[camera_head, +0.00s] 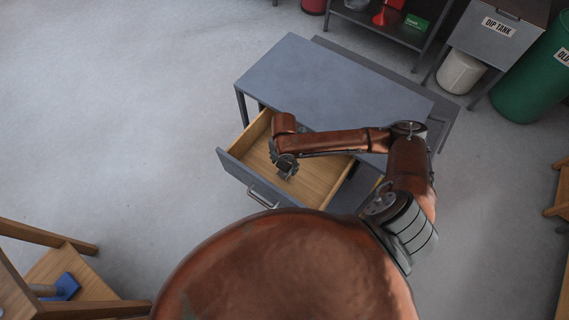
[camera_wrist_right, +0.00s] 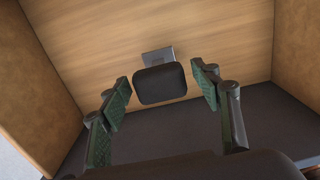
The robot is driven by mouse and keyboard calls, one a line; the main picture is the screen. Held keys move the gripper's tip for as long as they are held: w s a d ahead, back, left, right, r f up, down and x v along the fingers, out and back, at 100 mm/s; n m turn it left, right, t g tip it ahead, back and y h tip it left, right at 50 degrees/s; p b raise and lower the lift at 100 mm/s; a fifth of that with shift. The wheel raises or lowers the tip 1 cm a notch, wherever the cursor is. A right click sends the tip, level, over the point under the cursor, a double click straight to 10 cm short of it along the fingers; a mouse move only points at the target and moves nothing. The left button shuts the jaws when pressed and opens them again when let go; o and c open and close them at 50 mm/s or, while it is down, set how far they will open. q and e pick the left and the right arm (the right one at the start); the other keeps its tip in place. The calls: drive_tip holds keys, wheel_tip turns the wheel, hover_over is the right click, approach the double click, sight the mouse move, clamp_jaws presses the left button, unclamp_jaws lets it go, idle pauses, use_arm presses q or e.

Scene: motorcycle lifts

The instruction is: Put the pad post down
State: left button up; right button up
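The pad post (camera_wrist_right: 160,83), a black rounded pad above a grey square plate (camera_wrist_right: 158,56), is inside the open wooden drawer (camera_head: 321,189) in the right wrist view. The drawer's wood floor shows behind it (camera_wrist_right: 225,50). My right gripper (camera_head: 287,167) is over the drawer in the head view. In the right wrist view its green-padded fingers (camera_wrist_right: 162,92) stand apart on either side of the pad, with a gap at each side. The post under the pad is hidden. In the head view I cannot make out the pad post by the gripper. My left gripper is not in view.
The drawer belongs to a grey bench (camera_head: 310,75); its front has a metal handle (camera_head: 262,198). A wooden stand with a blue object (camera_head: 65,287) is at lower left. A dip tank (camera_head: 497,40), white bucket (camera_head: 461,72) and green drum (camera_head: 525,85) stand at upper right. The left floor is clear.

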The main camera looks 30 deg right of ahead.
wheel_tip(320, 180, up, 12)
drive_tip(key=p, duration=0.2)
drive_tip(key=shift+r, duration=0.15)
idle(0.4)
